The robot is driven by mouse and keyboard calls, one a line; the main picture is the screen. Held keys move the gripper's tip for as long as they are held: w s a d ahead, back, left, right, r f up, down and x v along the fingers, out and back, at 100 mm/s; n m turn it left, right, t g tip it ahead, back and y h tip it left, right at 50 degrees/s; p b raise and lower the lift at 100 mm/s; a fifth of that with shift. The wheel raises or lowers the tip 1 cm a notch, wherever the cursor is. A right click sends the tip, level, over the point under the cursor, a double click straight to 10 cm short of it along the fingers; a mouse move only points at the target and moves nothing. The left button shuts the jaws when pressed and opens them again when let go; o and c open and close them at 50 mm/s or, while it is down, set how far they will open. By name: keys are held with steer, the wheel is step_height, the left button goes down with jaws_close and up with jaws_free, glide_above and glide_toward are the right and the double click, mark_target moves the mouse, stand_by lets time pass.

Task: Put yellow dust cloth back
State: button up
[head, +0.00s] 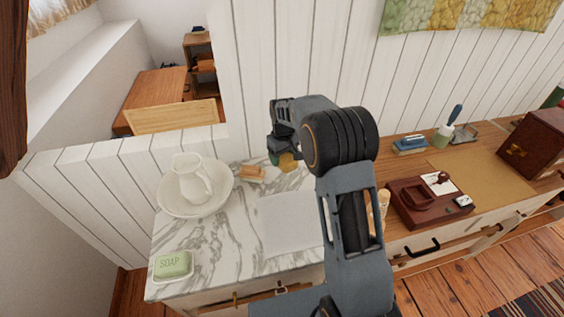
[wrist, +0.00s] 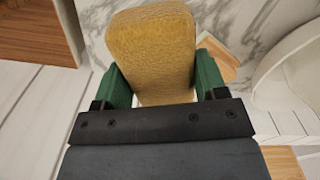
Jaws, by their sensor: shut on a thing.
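The yellow dust cloth (wrist: 152,50) is a thick, rounded, textured yellow pad in the wrist view. My gripper (wrist: 153,82) is shut on it, with a green finger on each side. In the head view the cloth (head: 288,162) shows small beside my gripper (head: 279,160), above the back of the marble top (head: 237,225). My arm hides part of the gripper and the counter behind it. I cannot tell the exact height of the cloth above the marble.
A white basin with a pitcher (head: 191,179) stands left of my gripper, with a small tan object (head: 252,173) between them. Green soap (head: 173,264) lies at the front left. A pale flat sheet (head: 290,222) lies on the marble. A red-brown box (head: 430,200) sits to the right.

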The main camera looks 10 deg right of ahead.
steer(key=w+f, duration=0.3)
steer(key=f, duration=0.1)
steer(key=w+d+f+p, duration=0.1)
steer(key=w+f, duration=0.1)
steer(key=shift+w+f, duration=0.1)
steer(key=shift+w, duration=0.25)
steer(key=shift+w+f, duration=0.1)
steer(key=shift+f, duration=1.5)
steer(key=shift+f, duration=0.1)
steer(key=shift+f, duration=0.15)
steer(key=o, duration=0.9)
